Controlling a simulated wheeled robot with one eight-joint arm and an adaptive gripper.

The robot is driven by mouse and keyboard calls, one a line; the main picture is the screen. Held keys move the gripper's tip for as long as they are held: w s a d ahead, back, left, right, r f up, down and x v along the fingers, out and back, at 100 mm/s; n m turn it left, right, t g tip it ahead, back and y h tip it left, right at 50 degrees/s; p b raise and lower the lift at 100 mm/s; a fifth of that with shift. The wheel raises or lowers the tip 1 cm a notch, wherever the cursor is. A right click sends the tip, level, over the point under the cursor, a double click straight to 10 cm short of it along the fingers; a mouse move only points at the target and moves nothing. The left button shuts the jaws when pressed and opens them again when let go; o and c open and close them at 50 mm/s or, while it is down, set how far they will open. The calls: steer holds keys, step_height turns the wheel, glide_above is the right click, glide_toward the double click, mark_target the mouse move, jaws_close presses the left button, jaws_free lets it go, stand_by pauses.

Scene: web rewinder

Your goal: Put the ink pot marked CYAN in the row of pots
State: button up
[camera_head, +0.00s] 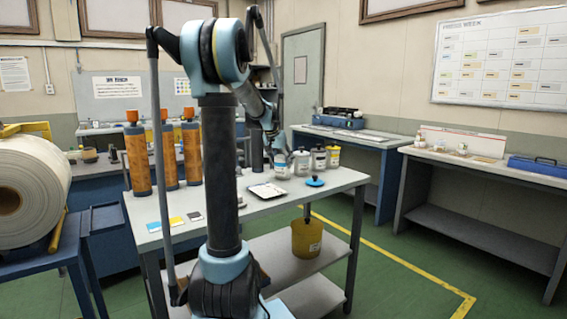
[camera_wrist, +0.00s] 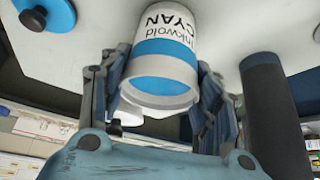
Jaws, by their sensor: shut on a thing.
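A white ink pot with a bright blue band, marked CYAN (camera_wrist: 165,50), is between the fingers of my gripper (camera_wrist: 160,72) in the wrist view. My gripper is shut on it. The lettering appears inverted in this view. In the head view, a row of pots (camera_head: 318,159) stands on the grey table. The pot at its left end (camera_head: 280,168), below my wrist, appears to be the held one, but its label is too small to read. I cannot tell whether the held pot touches the table. Part of another white pot (camera_wrist: 128,118) shows behind it.
A blue disc with a black knob (camera_head: 314,181) lies in front of the row. A white tray (camera_head: 266,191) lies left of it. Tall orange cylinders (camera_head: 191,153) stand at the table's left. A yellow bucket (camera_head: 307,238) sits on the lower shelf.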

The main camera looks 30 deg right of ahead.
steer(key=shift+f, duration=0.15)
steer(key=o, duration=1.3)
steer(key=v, duration=1.2)
